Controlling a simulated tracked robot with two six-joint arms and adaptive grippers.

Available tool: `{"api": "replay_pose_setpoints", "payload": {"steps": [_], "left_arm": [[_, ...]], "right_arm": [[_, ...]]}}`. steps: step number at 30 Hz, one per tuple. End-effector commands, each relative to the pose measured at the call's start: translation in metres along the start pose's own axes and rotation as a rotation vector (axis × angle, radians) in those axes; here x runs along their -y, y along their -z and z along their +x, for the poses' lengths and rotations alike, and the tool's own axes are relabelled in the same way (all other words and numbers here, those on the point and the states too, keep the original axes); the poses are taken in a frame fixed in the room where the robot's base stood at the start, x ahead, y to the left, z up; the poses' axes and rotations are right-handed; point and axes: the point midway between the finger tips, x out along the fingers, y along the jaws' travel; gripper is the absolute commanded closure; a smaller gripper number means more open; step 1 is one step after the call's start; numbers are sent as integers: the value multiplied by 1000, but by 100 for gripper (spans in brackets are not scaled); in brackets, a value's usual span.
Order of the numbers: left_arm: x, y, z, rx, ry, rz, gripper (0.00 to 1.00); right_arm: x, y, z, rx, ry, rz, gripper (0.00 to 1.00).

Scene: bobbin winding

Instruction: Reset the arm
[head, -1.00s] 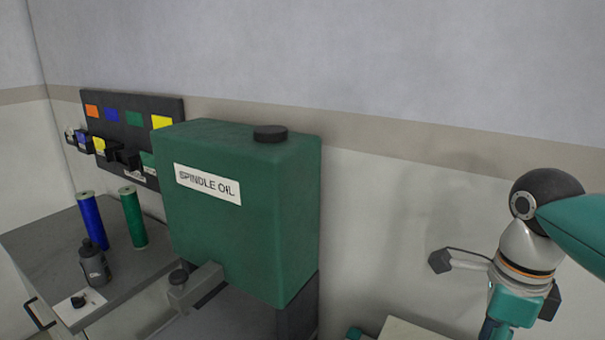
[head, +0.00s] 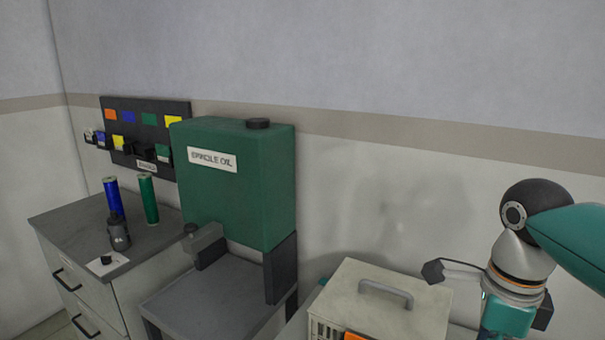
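My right arm (head: 520,255) comes in from the right edge in the head view. It has a teal link, a black round joint and a pale wrist section with an orange ring. A dark bracket sticks out from it to the left. The arm hangs downward, to the right of a beige box (head: 368,300) with a grey handle. The lower end of the arm is cut off by the bottom edge, so no fingertips show and I cannot tell what they hold. My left arm and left gripper are not in view.
A green spindle oil tank (head: 240,190) stands by the wall above a grey surface (head: 210,300). On the left, a grey cabinet (head: 65,222) bears a blue spool (head: 113,197), a green spool (head: 149,200) and a dark bottle (head: 118,232). A dark rack (head: 140,130) hangs behind.

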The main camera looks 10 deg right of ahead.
Motion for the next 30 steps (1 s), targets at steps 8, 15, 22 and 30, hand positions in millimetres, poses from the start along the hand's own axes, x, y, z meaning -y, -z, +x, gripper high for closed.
{"api": "replay_pose_setpoints", "payload": {"steps": [8, 15, 22, 30], "left_arm": [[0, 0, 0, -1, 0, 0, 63], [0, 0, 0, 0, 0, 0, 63], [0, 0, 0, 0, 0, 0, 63], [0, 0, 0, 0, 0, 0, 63]], "right_arm": [[8, -7, 40, -86, -96, -1, 55], [-5, -16, 109, -210, -271, -41, 55], [-36, -34, 215, -231, -461, -205, 55], [-145, -52, 378, 79, -650, -750, 55]]}}
